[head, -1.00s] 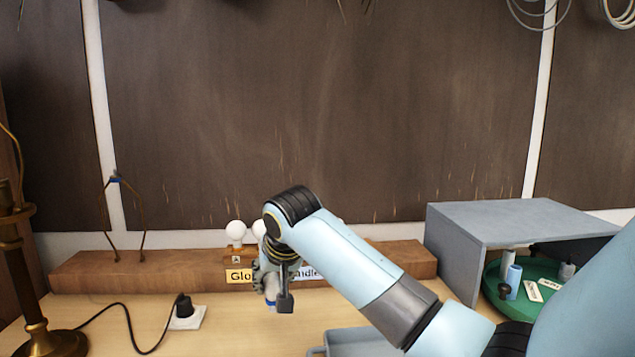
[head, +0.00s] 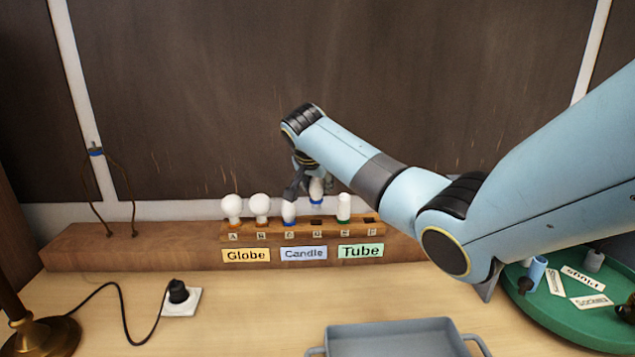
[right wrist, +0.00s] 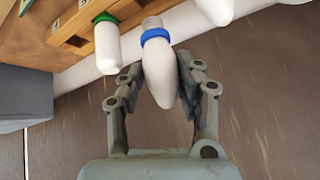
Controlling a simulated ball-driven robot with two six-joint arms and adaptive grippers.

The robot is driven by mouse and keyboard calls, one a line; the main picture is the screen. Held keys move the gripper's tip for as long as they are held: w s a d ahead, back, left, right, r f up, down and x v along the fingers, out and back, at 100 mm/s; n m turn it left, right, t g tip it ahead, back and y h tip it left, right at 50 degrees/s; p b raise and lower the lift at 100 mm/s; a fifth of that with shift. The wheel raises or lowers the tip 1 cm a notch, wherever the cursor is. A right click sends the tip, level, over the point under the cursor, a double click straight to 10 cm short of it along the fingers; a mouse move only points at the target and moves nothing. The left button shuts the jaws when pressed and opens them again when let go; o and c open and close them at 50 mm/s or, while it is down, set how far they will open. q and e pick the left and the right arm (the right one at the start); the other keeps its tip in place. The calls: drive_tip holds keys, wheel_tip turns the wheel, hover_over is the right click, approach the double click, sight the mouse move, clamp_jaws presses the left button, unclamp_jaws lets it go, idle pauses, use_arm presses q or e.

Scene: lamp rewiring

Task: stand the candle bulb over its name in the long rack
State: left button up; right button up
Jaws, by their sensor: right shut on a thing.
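My right gripper (head: 308,186) is shut on a white candle bulb (head: 316,188) with a blue collar, held upright, collar down. The bulb is above the long rack (head: 230,229), over the empty slot D (head: 316,222) behind the right part of the blue "Candle" label (head: 304,254). A gap shows between bulb and slot. In the right wrist view the candle bulb (right wrist: 160,72) sits between the two fingers. Another blue-collared candle bulb (head: 289,211) stands in slot C. My left gripper is out of view.
Two globe bulbs (head: 232,207) stand at the left over "Globe" (head: 246,255). A green-collared tube bulb (head: 344,206) stands close right of D, over "Tube" (head: 361,251). A grey tray (head: 400,338) and a green turntable (head: 575,325) are nearer.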

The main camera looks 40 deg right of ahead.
sight(316, 202)
drive_tip(key=shift+f+b, duration=1.25)
drive_tip(key=shift+f, duration=0.2)
drive_tip(key=shift+f+b, duration=0.8)
drive_tip(key=shift+f, duration=0.6)
drive_tip(key=shift+f, duration=0.15)
drive_tip(key=o, duration=1.1)
drive_tip(key=v, duration=1.2)
